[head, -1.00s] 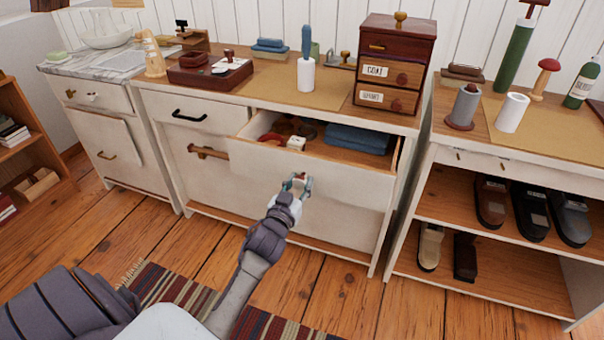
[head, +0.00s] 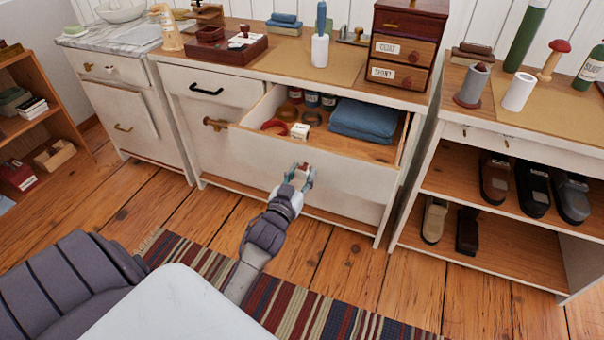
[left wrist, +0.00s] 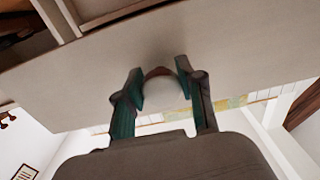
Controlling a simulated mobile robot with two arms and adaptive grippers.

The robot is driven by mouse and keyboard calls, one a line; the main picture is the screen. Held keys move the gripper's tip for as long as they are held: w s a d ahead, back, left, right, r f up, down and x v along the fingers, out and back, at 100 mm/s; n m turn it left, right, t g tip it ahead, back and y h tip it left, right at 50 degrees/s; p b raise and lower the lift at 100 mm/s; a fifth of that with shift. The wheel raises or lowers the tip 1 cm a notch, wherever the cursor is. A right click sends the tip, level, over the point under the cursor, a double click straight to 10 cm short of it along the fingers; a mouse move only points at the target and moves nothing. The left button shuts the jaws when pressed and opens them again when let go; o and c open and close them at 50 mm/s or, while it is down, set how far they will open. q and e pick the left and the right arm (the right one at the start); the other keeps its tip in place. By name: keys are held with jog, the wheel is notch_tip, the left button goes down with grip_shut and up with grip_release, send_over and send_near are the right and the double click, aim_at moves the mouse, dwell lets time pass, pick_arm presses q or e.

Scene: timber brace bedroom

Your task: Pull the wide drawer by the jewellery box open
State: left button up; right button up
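The wide drawer (head: 335,188) is pulled well out of the cream dresser, its inside showing. The small dark-red jewellery box (head: 404,22), with its labelled little drawers, stands on the dresser top above the drawer's right part. My left gripper (head: 303,177) is at the drawer's front panel, with its fingers on either side of the knob. In the left wrist view the round knob (left wrist: 162,88) sits between the two teal finger pads (left wrist: 160,92), which appear to touch it. Most of the knob is hidden in the head view. My right gripper is out of view.
The drawer holds a folded blue cloth (head: 362,120), several jars, rings and a small white box (head: 300,131). A shoe shelf (head: 480,255) stands close on the right. A striped rug (head: 280,300) lies on the floor in front.

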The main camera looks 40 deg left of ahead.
pick_arm(q)
jog(key=o, duration=0.4)
jog(key=v, duration=1.2)
jog(key=shift+f, duration=0.1)
